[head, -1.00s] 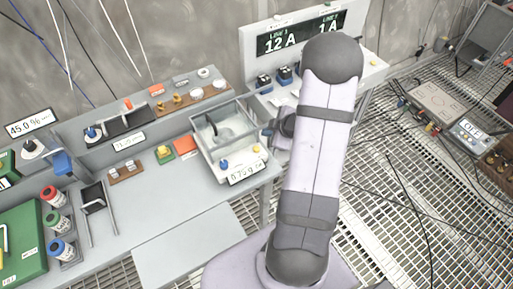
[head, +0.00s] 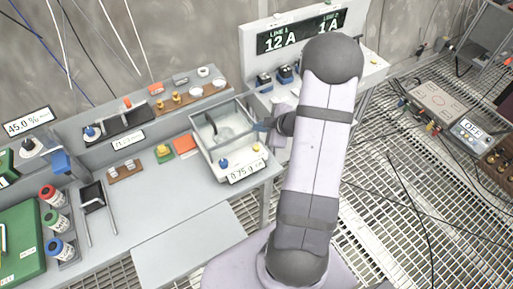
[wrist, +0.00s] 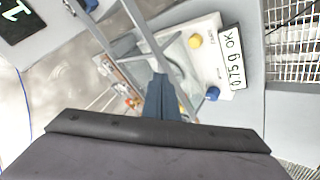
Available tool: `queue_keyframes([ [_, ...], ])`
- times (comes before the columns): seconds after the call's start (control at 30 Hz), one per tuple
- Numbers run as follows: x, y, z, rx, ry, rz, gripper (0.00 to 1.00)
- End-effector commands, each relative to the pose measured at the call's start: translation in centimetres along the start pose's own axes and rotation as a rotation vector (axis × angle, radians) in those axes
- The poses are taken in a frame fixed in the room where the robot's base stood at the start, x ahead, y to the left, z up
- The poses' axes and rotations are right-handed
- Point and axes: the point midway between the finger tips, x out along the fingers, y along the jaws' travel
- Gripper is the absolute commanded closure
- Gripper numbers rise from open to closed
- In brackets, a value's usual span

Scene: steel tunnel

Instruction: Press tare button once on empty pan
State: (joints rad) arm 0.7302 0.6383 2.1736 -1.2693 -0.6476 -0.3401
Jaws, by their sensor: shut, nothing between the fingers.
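The balance (head: 200,150) is a pale box with a clear-walled, metal-framed chamber. A grey pan (head: 222,131) shows dimly inside; I cannot tell whether anything lies on it. Its front display (head: 247,172) reads 0.75 g, and in the wrist view the display (wrist: 232,57) reads 0.75 g OK. A blue button (head: 223,163) and a yellow button (head: 256,148) stand on the front ledge; they also show in the wrist view, blue (wrist: 212,93) and yellow (wrist: 195,41). Which is tare is not readable. My gripper (head: 259,127) is shut and empty at the chamber's right edge; its fingertips (wrist: 160,80) overlap the frame in the wrist view.
A wooden rack of weights (head: 190,97) stands behind. Colour-capped bottles (head: 56,222) stand at left. The bench front (head: 150,210) is clear.

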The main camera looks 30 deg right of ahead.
Motion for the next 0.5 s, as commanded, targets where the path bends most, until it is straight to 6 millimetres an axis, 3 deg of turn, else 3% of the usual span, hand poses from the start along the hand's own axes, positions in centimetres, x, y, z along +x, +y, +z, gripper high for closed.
queue_keyframes([
  [0.5,4.2,-3.1,3.1,0.0,0.0,0.0,1.0],
])
